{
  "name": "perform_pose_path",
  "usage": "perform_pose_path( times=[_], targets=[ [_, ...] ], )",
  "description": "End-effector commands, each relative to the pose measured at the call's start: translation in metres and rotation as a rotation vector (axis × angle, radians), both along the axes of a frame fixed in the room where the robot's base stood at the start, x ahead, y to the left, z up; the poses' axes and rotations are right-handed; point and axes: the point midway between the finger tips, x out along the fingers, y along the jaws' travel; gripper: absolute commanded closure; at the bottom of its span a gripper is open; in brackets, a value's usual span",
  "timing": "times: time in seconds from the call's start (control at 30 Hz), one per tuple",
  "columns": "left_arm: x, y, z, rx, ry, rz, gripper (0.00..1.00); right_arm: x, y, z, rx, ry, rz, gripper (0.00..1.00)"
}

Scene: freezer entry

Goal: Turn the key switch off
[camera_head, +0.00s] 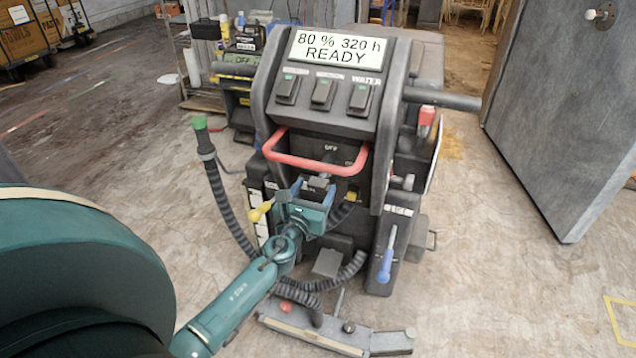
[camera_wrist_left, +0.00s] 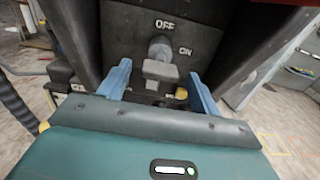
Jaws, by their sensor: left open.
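The key switch (camera_wrist_left: 160,70) is a grey key on a round barrel, set in the dark front panel of a floor-cleaning machine (camera_head: 398,120). In the left wrist view, OFF is printed above it and ON to its upper right. The key's exact turn is hard to tell. In the head view the key (camera_head: 319,183) is small, below the red handle. My left gripper (camera_head: 313,191) is open, its blue fingers on either side of the key. In the wrist view the gripper (camera_wrist_left: 159,75) shows gaps between fingers and key. My right gripper is not in view.
The red handle (camera_head: 315,165) arches just above my left gripper. The machine's display (camera_head: 336,48) reads 80 % 320 h READY, above three switches. A yellow-handled lever (camera_head: 260,211) and a blue-handled lever (camera_head: 386,266) flank the front. Open floor lies to the right.

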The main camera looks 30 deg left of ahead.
Motion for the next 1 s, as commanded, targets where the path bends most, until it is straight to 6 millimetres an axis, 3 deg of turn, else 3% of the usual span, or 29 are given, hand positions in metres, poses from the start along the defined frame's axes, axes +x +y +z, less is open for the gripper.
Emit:
perform_pose_path(
  times=[0.2,0.57,1.0],
  targets=[
    [0.025,0.006,0.0,-0.001,-0.001,0.001,0.36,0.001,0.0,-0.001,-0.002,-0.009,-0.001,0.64],
    [0.03,0.007,0.0,-0.002,0.0,0.0,0.36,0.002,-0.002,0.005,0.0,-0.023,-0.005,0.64],
    [0.029,0.007,0.0,-0.002,0.001,0.0,0.72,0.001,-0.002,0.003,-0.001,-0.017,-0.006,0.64]
  ],
)
